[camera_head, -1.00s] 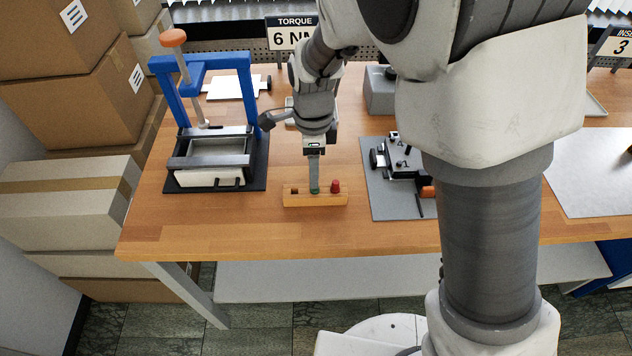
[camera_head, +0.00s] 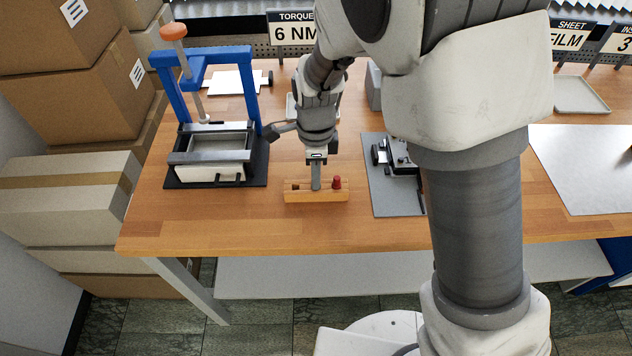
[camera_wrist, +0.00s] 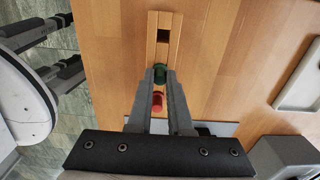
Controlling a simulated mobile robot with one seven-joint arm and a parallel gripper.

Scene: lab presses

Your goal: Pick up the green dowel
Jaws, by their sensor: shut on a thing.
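The green dowel (camera_wrist: 160,72) stands in a small wooden block (camera_head: 318,197), between the block's other two positions. In the wrist view my gripper (camera_wrist: 160,76) has its two fingertips shut on the green dowel. In the head view my gripper (camera_head: 316,186) reaches down to the block and its fingers hide the dowel. A red dowel (camera_head: 337,183) stands in the block on one side, and in the wrist view (camera_wrist: 157,101) it sits between the fingers, nearer the palm. On the other side is a dark square hole (camera_wrist: 164,36).
A blue-framed press (camera_head: 210,165) stands left of the block. A black fixture on a grey mat (camera_head: 396,200) stands close on the right. Stacked cardboard boxes (camera_head: 70,170) stand left of the table. The wooden table in front of the block is clear.

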